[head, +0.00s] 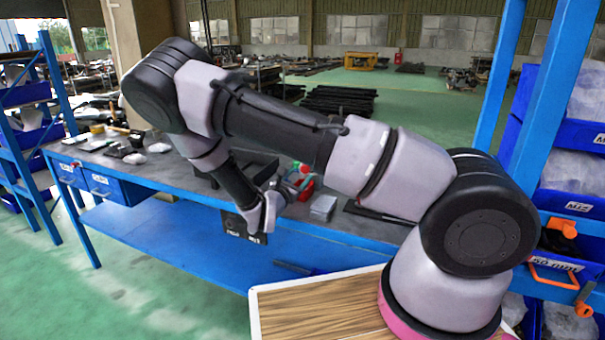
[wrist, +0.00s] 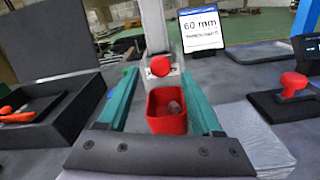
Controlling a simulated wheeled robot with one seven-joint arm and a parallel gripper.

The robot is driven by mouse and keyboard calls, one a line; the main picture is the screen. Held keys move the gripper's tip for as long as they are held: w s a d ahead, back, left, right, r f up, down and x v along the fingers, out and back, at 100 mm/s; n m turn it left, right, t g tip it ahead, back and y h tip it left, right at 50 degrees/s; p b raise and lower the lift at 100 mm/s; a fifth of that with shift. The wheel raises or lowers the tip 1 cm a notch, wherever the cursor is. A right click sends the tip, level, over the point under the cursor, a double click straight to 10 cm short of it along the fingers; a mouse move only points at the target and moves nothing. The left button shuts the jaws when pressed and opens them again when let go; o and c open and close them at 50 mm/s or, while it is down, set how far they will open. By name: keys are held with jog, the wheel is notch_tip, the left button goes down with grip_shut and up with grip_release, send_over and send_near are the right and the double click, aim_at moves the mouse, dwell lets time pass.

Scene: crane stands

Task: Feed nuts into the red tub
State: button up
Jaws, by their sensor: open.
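In the wrist view the red tub (wrist: 167,122) stands upright and open-topped between the fingers in the picture, with a small pale greyish content inside; I cannot tell if it is nuts. My gripper (wrist: 160,74) is open, its two teal fingers on either side of the tub's outline, with no clear contact. A round red knob (wrist: 160,66) sits on a grey upright stand (wrist: 156,30) just behind the tub. In the head view my gripper (head: 291,180) is low over the workbench, partly hidden by my arm, with small red and green patches there.
A black tray (wrist: 45,110) with orange-red pieces lies left. A red-handled tool (wrist: 292,86) on a dark pad is at right. A "60 mm" sign (wrist: 201,30) stands behind. The blue-framed workbench (head: 180,188) carries several items; a clear box (head: 323,207) is nearby.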

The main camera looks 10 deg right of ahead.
jog(key=v, duration=0.7)
jog(key=s+d+r+m+g+y, duration=0.2)
jog(key=s+d+r+m+g, duration=0.8)
jog(key=d+r+m+g, duration=0.6)
jog(key=s+a+r+m+t+y, duration=0.2)
jog(key=s+r+m+t+y, duration=0.2)
jog(key=r, duration=0.5)
jog(key=s+a+r+m+t+y, duration=0.2)
jog(key=s+r+m+t+y, duration=0.2)
jog(key=s+r+m+y, duration=0.2)
notch_tip(320, 180, up, 4)
jog(key=s+m, duration=0.2)
jog(key=m, duration=0.2)
jog(key=shift+s+a+t+y, duration=0.3)
jog(key=shift+a, duration=0.1)
jog(key=shift+f, duration=0.2)
